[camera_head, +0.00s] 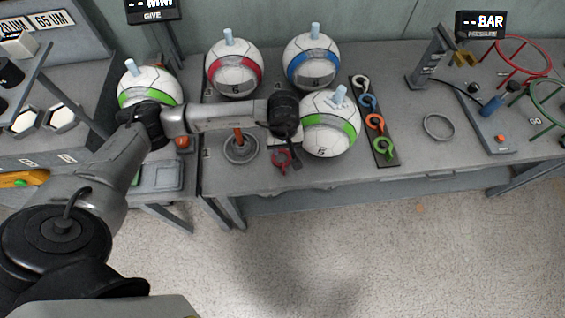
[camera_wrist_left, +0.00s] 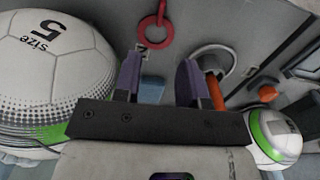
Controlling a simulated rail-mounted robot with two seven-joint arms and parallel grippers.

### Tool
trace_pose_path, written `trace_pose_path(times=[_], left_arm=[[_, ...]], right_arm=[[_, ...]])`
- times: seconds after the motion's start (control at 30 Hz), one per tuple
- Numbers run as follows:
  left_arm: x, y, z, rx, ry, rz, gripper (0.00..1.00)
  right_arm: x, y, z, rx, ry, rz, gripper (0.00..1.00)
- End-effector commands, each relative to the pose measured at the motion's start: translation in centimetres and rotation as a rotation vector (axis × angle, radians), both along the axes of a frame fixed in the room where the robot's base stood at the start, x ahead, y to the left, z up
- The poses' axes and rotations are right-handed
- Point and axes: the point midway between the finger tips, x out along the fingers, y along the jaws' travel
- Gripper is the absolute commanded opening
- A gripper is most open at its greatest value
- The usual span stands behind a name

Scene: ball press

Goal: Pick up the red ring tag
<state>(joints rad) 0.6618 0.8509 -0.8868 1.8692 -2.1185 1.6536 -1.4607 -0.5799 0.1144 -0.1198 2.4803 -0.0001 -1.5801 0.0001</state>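The red ring tag (camera_head: 280,160) lies flat on the bench near its front edge, left of a green-banded ball (camera_head: 328,125). In the left wrist view the red ring tag (camera_wrist_left: 162,17) is at the top, beyond the fingertips and apart from them. My left gripper (camera_head: 293,157) points down beside the tag and partly covers it in the head view. In the left wrist view my left gripper (camera_wrist_left: 158,78) has its two fingers spread, with nothing between them. My right gripper is not in view.
A round base with an orange post (camera_head: 239,142) stands just left of the tag. A dark strip (camera_head: 385,152) with several coloured ring tags lies right of the green-banded ball. Red-banded (camera_head: 234,70) and blue-banded (camera_head: 311,62) balls stand behind. A metal ring (camera_head: 438,127) lies farther right.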

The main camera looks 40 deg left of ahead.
Motion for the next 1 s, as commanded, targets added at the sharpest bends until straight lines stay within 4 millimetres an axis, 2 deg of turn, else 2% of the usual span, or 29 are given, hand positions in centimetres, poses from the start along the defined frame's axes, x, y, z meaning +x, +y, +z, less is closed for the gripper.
trace_pose_path(times=[0.2,0.4,0.77,1.0], left_arm=[[-0.1,0.0,-4.1,0.003,0.007,-0.001,0.38],[-0.1,-0.1,-6.7,0.0,0.004,-0.001,0.38],[-0.1,0.0,-8.3,0.001,0.003,-0.001,0.38],[-0.2,-0.2,-11.0,-0.001,0.006,0.001,0.38]], right_arm=[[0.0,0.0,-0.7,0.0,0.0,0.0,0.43],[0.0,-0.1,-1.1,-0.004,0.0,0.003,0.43],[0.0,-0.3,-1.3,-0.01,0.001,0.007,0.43],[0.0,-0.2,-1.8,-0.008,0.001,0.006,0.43]])
